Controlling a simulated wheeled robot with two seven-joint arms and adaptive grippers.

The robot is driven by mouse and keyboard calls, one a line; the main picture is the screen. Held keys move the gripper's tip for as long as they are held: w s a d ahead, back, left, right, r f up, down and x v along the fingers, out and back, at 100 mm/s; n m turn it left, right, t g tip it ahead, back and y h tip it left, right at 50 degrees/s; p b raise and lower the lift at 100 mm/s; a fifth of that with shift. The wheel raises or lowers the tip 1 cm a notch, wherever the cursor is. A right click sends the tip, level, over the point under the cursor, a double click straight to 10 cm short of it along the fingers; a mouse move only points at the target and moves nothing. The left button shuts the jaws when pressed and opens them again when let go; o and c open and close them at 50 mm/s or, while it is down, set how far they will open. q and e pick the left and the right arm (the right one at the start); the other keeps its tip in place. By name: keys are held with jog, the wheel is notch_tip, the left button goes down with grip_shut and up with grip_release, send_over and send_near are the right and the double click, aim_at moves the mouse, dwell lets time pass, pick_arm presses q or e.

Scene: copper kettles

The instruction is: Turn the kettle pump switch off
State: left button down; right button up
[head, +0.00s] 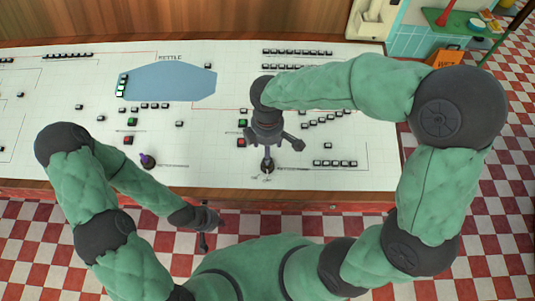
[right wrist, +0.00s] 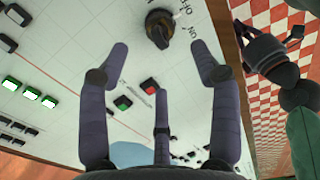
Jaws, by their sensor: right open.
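A dark rotary switch (right wrist: 160,28) with ON and OFF lettering beside it sits on the white panel (right wrist: 60,45). In the head view the same switch (head: 267,167) is near the panel's front edge, partly covered by my right gripper (head: 275,155). In the right wrist view my right gripper (right wrist: 162,62) has its fingers spread and empty; the switch lies beyond the fingertips, between them, apart from them.
Red (head: 241,142) and green (head: 242,123) buttons sit left of the switch. A purple knob (head: 147,161) stands further left. A blue kettle shape (head: 170,82) and several small black buttons mark the panel. Checkered floor (head: 335,230) lies in front.

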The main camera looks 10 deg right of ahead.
jog(key=shift+r, duration=1.45)
